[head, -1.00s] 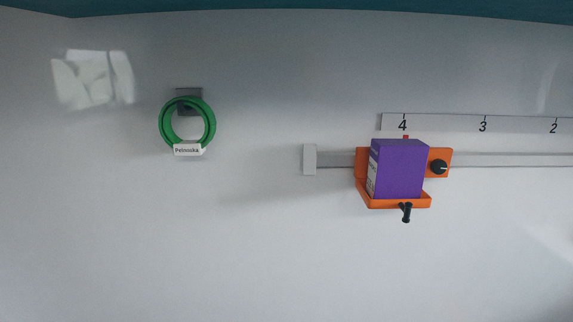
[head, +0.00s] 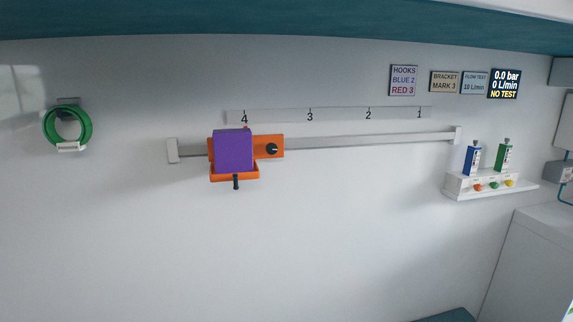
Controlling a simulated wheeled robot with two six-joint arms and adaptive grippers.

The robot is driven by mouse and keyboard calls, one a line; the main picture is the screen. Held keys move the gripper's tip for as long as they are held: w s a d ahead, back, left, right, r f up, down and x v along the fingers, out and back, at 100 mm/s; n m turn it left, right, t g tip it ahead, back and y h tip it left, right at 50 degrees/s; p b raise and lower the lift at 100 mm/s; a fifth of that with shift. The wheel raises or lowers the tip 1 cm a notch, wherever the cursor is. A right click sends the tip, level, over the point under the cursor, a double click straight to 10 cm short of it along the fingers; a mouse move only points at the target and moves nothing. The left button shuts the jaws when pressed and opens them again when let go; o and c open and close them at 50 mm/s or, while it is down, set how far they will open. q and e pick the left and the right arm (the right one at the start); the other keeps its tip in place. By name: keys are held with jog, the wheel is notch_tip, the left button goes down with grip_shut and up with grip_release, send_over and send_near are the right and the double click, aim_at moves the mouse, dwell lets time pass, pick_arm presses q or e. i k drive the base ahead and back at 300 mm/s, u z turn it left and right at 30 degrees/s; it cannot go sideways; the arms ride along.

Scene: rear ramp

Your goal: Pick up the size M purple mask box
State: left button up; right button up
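A purple box (head: 233,151) stands upright in an orange bracket (head: 268,147) on the wall rail, in the left half of the head view. The bracket has a black knob on its right and a black handle below. The box sits below the scale mark 4. No size marking can be read on the box's visible face. Neither of my grippers shows in the head view.
A grey rail (head: 350,142) runs along the white wall below a numbered scale (head: 338,115). A green hose coil (head: 67,127) hangs at left. A white shelf (head: 480,187) at right holds a blue bottle (head: 472,159) and a green bottle (head: 503,156). Signs hang above.

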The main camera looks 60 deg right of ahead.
aim_at(233, 148)
jog(key=k, duration=0.65)
jog(key=z, duration=1.95)
jog(key=i, duration=0.2)
jog(key=z, duration=0.2)
